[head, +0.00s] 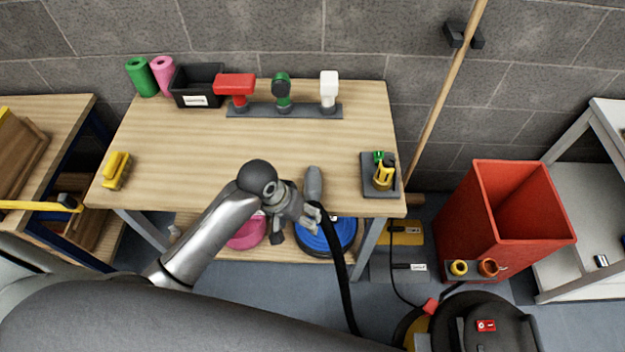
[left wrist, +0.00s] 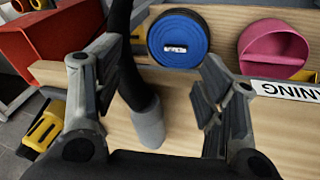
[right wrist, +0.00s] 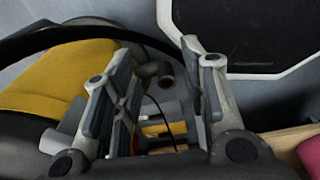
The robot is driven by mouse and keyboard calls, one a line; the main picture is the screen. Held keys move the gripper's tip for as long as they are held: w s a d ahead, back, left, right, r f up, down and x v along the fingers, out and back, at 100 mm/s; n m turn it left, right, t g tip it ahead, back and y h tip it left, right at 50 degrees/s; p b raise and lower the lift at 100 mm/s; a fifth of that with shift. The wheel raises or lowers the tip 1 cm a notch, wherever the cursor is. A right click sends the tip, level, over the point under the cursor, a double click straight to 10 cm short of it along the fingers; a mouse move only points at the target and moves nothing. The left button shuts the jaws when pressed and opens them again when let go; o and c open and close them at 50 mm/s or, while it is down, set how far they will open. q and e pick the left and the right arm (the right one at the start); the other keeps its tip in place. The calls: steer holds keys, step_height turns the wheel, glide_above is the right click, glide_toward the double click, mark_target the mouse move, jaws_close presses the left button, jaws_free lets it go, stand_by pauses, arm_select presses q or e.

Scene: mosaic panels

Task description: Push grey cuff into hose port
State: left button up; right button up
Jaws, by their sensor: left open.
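The grey cuff (head: 314,183) lies at the front edge of the workbench, on the end of a black hose (head: 340,275) that hangs over the edge. My left gripper (head: 300,213) is beside the cuff and hose. In the left wrist view the cuff (left wrist: 148,122) shows between the spread fingers of that gripper (left wrist: 150,75), not gripped. The black and yellow vacuum (head: 470,325) stands on the floor at the lower right. My right gripper (right wrist: 155,75) is open and empty. A dark round stub (right wrist: 155,72) shows beyond its fingers; I cannot tell whether it is the hose port.
The workbench (head: 250,150) is mostly bare in the middle. A yellow brush (head: 116,170) lies at left, and a grey base with a yellow tool (head: 383,175) at right. A blue round container (head: 325,238) sits on the lower shelf. A red bin (head: 505,220) stands at right.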

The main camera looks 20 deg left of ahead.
mark_target(310, 183)
arm_select(q)
steer(key=shift+n+g, duration=0.3)
steer(key=shift+n, duration=0.3)
steer(key=w+r, duration=0.2)
steer(key=w, duration=0.1)
steer(key=w+a+r, duration=0.1)
steer(key=w, duration=0.1)
steer(key=shift+w+r, duration=0.15)
steer(key=shift+r, duration=0.1)
steer(key=w+a+r+n, duration=0.2)
steer(key=w+r, duration=0.3)
steer(key=shift+g, duration=0.4)
steer(key=p+x, duration=0.1)
steer(key=x, duration=0.4)
steer(key=shift+s+a, duration=0.1)
steer(key=x, duration=0.2)
steer(key=p+x, duration=0.1)
steer(key=x, duration=0.1)
steer(key=shift+d, duration=0.3)
steer(key=shift+d+f+p, duration=0.15)
steer(key=shift+f+p, duration=0.15)
steer(key=shift+f, duration=0.2)
steer(key=c, duration=1.1)
steer(key=shift+c, duration=0.3)
arm_select(e)
steer(key=r, duration=0.1)
steer(key=w+r, duration=0.1)
steer(key=shift+a+r, duration=0.1)
steer(key=shift+r, duration=0.3)
